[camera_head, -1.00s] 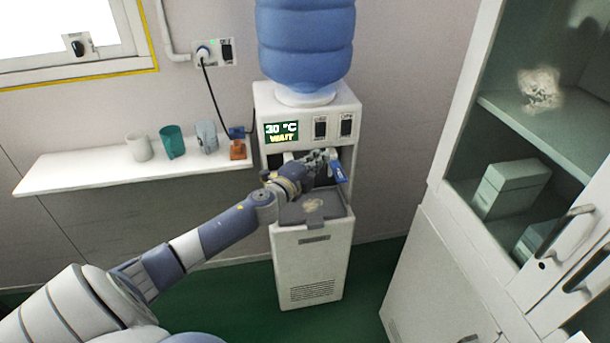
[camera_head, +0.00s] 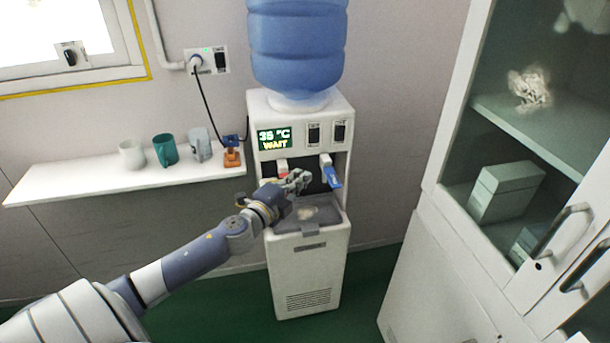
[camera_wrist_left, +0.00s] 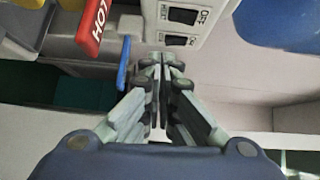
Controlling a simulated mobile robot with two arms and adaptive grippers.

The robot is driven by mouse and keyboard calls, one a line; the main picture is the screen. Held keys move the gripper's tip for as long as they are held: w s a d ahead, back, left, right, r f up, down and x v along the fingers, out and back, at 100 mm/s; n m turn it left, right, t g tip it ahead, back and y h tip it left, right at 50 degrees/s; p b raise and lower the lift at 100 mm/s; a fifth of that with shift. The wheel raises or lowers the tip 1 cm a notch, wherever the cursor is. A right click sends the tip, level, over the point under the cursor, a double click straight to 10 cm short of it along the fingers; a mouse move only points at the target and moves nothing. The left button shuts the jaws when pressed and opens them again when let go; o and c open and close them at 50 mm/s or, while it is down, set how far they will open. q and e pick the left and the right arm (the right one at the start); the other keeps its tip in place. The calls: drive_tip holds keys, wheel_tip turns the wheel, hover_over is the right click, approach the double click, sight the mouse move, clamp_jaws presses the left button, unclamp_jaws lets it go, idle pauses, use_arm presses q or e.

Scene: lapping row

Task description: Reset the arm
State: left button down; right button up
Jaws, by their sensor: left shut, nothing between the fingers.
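My left arm reaches in from the left in the head view. My left gripper (camera_head: 303,178) is shut and empty in front of the dispensing recess of the white water dispenser (camera_head: 309,263). The red tap (camera_head: 282,168) shows just left of and behind the gripper. The blue tap (camera_head: 333,177) is to its right, apart from it. In the left wrist view the shut fingers (camera_wrist_left: 160,62) point at the dispenser front, near a red HOT lever (camera_wrist_left: 91,26) and a blue lever (camera_wrist_left: 124,62). The dispenser display (camera_head: 275,139) reads 35 °C WAIT. My right gripper is not in view.
A white shelf (camera_head: 80,182) at left holds a white mug (camera_head: 132,154), a teal mug (camera_head: 165,150) and a grey mug (camera_head: 201,144). A white cabinet (camera_head: 437,262) with glass doors stands close on the right. Green floor is free beside the dispenser.

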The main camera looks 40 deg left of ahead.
use_arm(q)
drive_tip(key=s+d+f+n+g+y, duration=0.1)
drive_tip(key=s+d+f+n+g, duration=0.3)
drive_tip(key=s+f+n, duration=0.25)
drive_tip(key=s+d+f+n+g+y, duration=0.25)
drive_tip(key=s+d+f+n, duration=0.25)
drive_tip(key=s+f, duration=0.25)
drive_tip(key=s+d+f+n+g+h, duration=0.2)
drive_tip(key=s+d+g, duration=0.2)
drive_tip(key=s+d, duration=0.4)
drive_tip(key=s+d+f+n+g+h, duration=0.1)
drive_tip(key=s+d+g+h, duration=0.3)
drive_tip(key=s, duration=0.6)
wheel_tip(320, 180, down, 27)
drive_tip(key=s+y, duration=0.1)
drive_tip(key=s, duration=0.2)
drive_tip(key=s+a+f+g, duration=0.2)
drive_tip(key=s+f, duration=1.3)
drive_tip(key=shift+s, duration=0.4)
